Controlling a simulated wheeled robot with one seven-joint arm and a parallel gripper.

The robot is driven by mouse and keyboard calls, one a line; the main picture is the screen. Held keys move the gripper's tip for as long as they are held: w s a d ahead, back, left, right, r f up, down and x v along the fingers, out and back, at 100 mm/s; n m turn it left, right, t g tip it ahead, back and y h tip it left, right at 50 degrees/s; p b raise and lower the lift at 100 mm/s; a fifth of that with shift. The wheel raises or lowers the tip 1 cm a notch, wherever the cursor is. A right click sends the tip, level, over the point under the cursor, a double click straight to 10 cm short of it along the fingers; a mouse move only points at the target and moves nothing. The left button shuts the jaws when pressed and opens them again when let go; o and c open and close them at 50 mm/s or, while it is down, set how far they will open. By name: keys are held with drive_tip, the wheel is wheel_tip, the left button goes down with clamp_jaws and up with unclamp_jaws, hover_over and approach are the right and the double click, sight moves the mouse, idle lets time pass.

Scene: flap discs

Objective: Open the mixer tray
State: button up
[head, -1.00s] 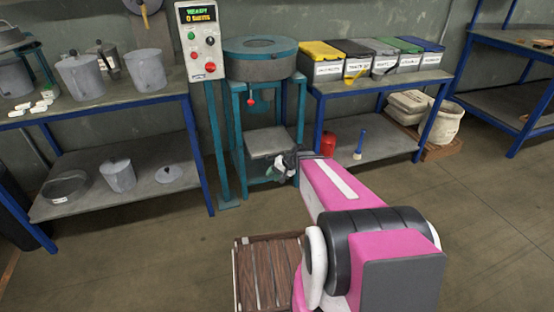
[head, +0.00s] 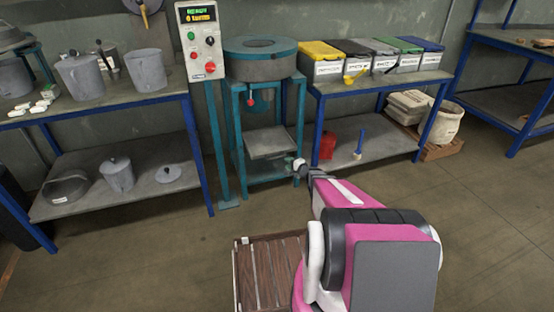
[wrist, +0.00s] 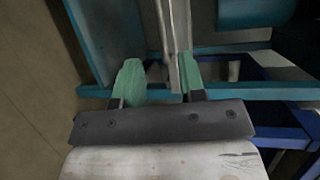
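The mixer is a teal frame with a round grey drum (head: 260,62) on top. The mixer tray (head: 267,142), a flat grey plate, sits low in the frame under the drum. My gripper (head: 299,166) is at the tray's front right corner in the head view, its fingers mostly hidden there. In the wrist view my gripper (wrist: 160,78) has two green fingers spread apart. A narrow grey metal edge (wrist: 174,40) runs between them, close to the right finger; I cannot tell whether they touch. A gap shows beside the left finger.
A control panel (head: 201,42) stands left of the mixer. A shelf on the right holds bins with coloured lids (head: 360,52) and a red container (head: 328,145) below. A left bench (head: 140,98) holds grey pots. A wooden slatted surface (head: 268,270) is near me. Open floor lies between.

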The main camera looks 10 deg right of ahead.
drive_tip(key=x, duration=1)
drive_tip(key=shift+s, duration=0.1)
clamp_jaws()
